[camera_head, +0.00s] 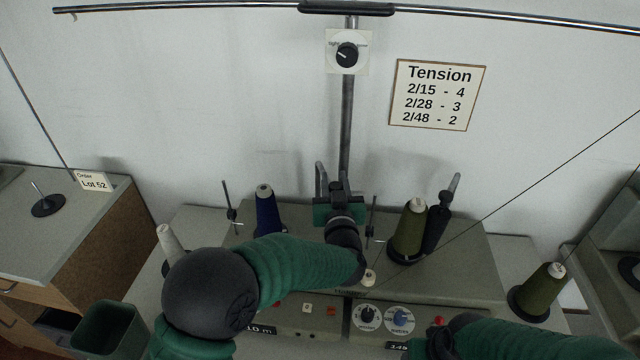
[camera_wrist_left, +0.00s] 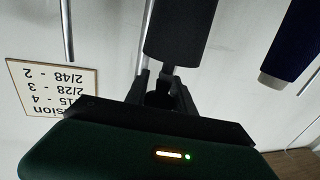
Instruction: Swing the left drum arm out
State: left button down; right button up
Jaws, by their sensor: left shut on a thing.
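My left gripper (camera_head: 337,187) is in the middle of the head view, in front of the upright pole. It is shut on the left drum arm. In the left wrist view, which is upside down, the jaws (camera_wrist_left: 162,95) close on its end and its dark drum (camera_wrist_left: 180,35) extends beyond them. In the head view my gripper and wrist hide most of this drum arm. The right drum arm shows a black drum (camera_head: 434,231) and a grey lever tip (camera_head: 453,184) leaning slightly right. My right arm lies at the bottom right; its fingertips do not show.
A navy cone (camera_head: 267,212) stands left of the gripper and an olive cone (camera_head: 408,232) stands beside the right drum. Thin guide posts (camera_head: 228,203) rise from the machine top (camera_head: 470,270). A yarn line crosses at right. A Tension sign (camera_head: 437,95) hangs on the wall.

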pick_arm(q)
jog(key=d+n+y, duration=0.1)
jog(key=w+d+n+y+p, duration=0.1)
jog(key=y, duration=0.1)
jog(key=shift+w+d+g, duration=0.15)
jog(key=shift+g, duration=0.15)
jog(key=shift+r+y, duration=0.1)
jog(key=shift+y, duration=0.2)
jog(key=c, duration=1.1)
grip_release()
jog(key=shift+o, duration=0.2)
